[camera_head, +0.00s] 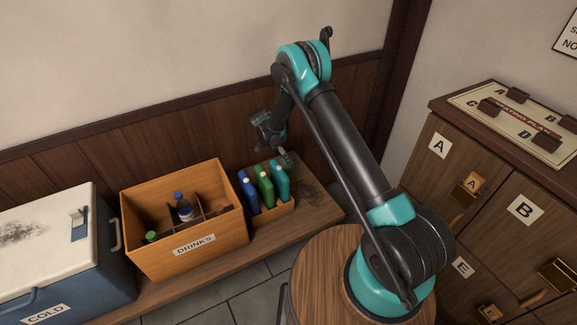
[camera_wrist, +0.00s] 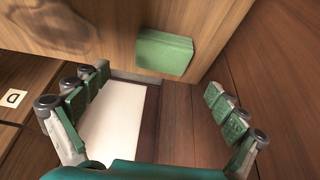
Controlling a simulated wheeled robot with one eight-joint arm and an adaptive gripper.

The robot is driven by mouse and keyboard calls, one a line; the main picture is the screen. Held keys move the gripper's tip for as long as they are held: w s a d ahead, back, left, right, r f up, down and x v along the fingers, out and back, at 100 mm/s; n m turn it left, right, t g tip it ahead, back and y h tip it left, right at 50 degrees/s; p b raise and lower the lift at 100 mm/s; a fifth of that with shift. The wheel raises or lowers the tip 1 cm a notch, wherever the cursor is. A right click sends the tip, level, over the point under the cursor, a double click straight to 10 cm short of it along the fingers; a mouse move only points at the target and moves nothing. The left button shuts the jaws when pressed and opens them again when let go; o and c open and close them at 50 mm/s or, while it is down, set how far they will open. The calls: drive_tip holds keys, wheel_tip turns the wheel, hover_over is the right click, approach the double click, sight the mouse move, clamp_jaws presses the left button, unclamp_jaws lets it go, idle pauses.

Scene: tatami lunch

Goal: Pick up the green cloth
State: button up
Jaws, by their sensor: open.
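The green cloth (camera_wrist: 165,53) shows in the wrist view as a compact, folded block. It lies on a wooden surface (camera_wrist: 110,25), close to its edge. My gripper (camera_wrist: 156,82) is open, with its green-padded fingers wide apart and nothing between them. The cloth is apart from both fingers, beyond the tips and between them in the picture. In the head view my gripper (camera_head: 270,138) hangs over the back of the low bench (camera_head: 318,205), near the wood-panelled wall.
A bottle caddy (camera_head: 272,212) with several blue, green and teal bottles stands just in front of my gripper. Left of it are the DRINKS crate (camera_head: 222,238) and a blue and white cooler (camera_head: 70,265). Lettered lockers (camera_head: 470,190) stand at the right.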

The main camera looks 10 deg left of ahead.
drive_tip(key=shift+x, duration=3.95)
drive_tip(key=shift+w, duration=0.2)
drive_tip(key=shift+c, duration=0.4)
drive_tip(key=c, duration=1.1)
drive_tip(key=shift+r, duration=0.1)
wheel_tip(320, 180, up, 20)
drive_tip(key=shift+f, duration=0.1)
